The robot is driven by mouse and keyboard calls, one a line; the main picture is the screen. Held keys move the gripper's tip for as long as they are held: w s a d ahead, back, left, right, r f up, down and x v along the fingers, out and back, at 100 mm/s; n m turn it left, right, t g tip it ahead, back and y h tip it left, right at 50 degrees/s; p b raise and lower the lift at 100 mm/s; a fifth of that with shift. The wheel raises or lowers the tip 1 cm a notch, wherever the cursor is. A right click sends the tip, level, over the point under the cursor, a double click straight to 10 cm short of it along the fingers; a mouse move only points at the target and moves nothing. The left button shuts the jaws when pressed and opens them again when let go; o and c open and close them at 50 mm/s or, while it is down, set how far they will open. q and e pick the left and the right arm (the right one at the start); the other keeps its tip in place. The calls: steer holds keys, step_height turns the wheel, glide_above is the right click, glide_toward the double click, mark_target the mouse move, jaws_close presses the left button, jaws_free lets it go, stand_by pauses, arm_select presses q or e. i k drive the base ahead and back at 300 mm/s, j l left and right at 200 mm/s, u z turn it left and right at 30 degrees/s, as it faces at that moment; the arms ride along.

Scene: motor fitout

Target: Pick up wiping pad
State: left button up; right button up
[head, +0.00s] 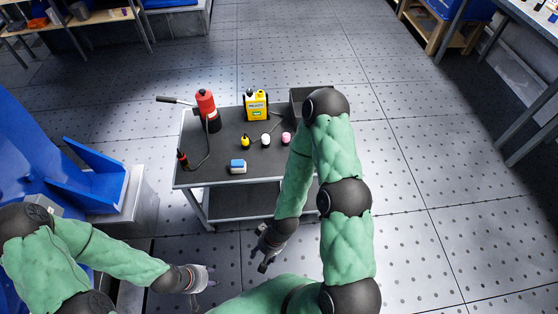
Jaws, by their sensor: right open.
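A small blue and white block (237,166), which looks like the wiping pad, lies near the front edge of the dark-topped cart (215,176). My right gripper (261,258) is open and empty. It hangs low, in front of the cart in the picture and apart from the pad. My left gripper (208,279) is at the lower left, also away from the cart and the pad. It is small in the picture and I cannot tell how its fingers stand.
On the cart stand a red cylinder (207,108), a yellow box (256,105), small yellow, white and pink items, and a dark bin (298,101) partly behind my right arm. A blue structure (95,180) stands left of the cart. Floor to the right is clear.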

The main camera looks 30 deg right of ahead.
mark_target(239, 166)
steer(key=z, duration=0.45)
steer(key=u, duration=2.5)
steer(key=z, duration=2.5)
steer(key=i+l+u, duration=0.1)
steer(key=l, duration=0.25)
steer(key=i+l+u, duration=0.2)
steer(key=i+l, duration=0.15)
steer(key=l, duration=0.35)
steer(key=i+l+u, duration=0.1)
steer(key=l, duration=0.25)
